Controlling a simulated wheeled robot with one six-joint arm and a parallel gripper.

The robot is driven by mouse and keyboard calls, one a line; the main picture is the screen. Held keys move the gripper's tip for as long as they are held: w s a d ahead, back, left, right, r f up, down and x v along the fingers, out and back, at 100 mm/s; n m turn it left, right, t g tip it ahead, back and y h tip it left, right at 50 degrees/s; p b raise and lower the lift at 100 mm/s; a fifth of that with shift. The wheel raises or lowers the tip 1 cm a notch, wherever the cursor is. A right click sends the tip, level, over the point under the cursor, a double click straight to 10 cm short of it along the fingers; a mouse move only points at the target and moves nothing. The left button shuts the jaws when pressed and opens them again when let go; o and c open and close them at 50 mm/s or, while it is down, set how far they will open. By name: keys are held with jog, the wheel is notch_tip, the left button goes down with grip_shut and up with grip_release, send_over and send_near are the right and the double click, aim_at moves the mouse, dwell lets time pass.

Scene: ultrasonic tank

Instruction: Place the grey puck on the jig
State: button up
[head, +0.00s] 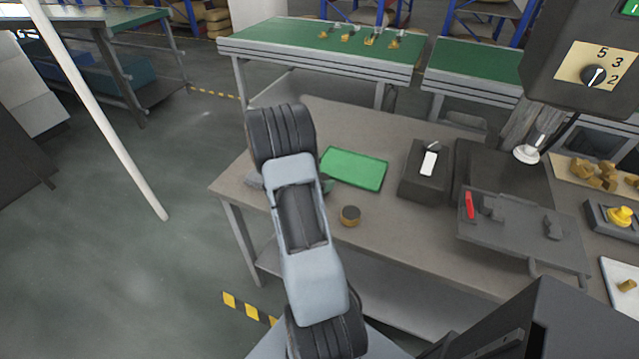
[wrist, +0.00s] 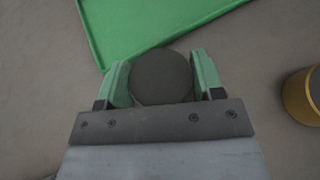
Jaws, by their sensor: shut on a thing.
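In the wrist view, the grey puck (wrist: 162,78) is a dark round disc between the green fingers of my gripper (wrist: 163,82). The gripper is shut on it, beside the near edge of a green tray. In the head view my arm hides the puck and most of my gripper; a bit of green finger (head: 327,185) shows at the arm's right side. A dark grey plate with raised blocks and a red handle (head: 515,240), which looks like the jig, lies to the right on the table.
The green tray (head: 352,168) lies on the table (head: 415,240). A brass-sided puck with a dark top (head: 350,216) stands close to the arm, also in the wrist view (wrist: 314,95).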

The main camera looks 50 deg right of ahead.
jog(key=shift+f, duration=0.3)
jog(key=shift+f, duration=0.2)
jog(key=o, duration=1.1)
jog(key=shift+c, duration=0.2)
jog(key=shift+r, duration=0.1)
